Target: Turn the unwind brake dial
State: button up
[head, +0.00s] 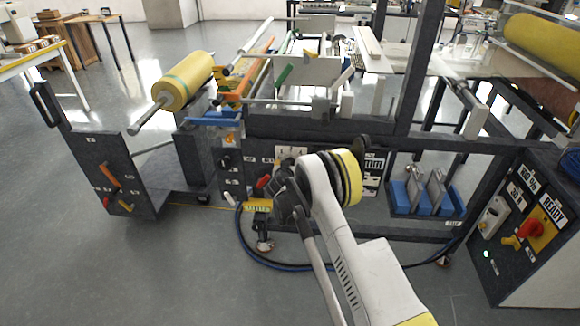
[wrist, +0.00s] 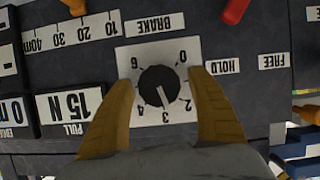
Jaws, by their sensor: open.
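The unwind brake dial (wrist: 159,88) is a round black knob on a white scale plate (wrist: 157,53), seen upside down in the wrist view. A BRAKE label (wrist: 155,24) is beside the plate. The knob's pale pointer line points near the 3. My gripper (wrist: 160,82) is open, with one tan finger on each side of the dial. I see gaps between the fingers and the knob; depth contact cannot be told. In the head view my gripper (head: 283,192) is at the machine's front panel, and my arm hides the dial.
A red lever (wrist: 236,10) labelled HOLD and FREE is close to the dial. A 15 N pull display (wrist: 70,105) is on the other side. In the head view a yellow roll (head: 188,82) sits at the left, and a blue hose (head: 250,255) lies on the floor.

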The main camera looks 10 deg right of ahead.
jog(key=c, duration=1.2)
jog(key=shift+o, duration=0.2)
jog(key=m+y, duration=0.1)
jog(key=m, duration=0.1)
jog(key=shift+d+m+t+y, duration=0.1)
jog(key=shift+m+t+y, duration=0.3)
jog(key=m+y, duration=0.1)
jog(key=m, duration=0.1)
jog(key=shift+m+t+y, duration=0.3)
jog(key=shift+t, duration=0.1)
jog(key=m+t+y, duration=0.1)
jog(key=m, duration=0.2)
jog(key=shift+m+t+y, duration=0.6)
jog(key=shift+m+t, duration=0.1)
jog(key=shift+m, duration=0.7)
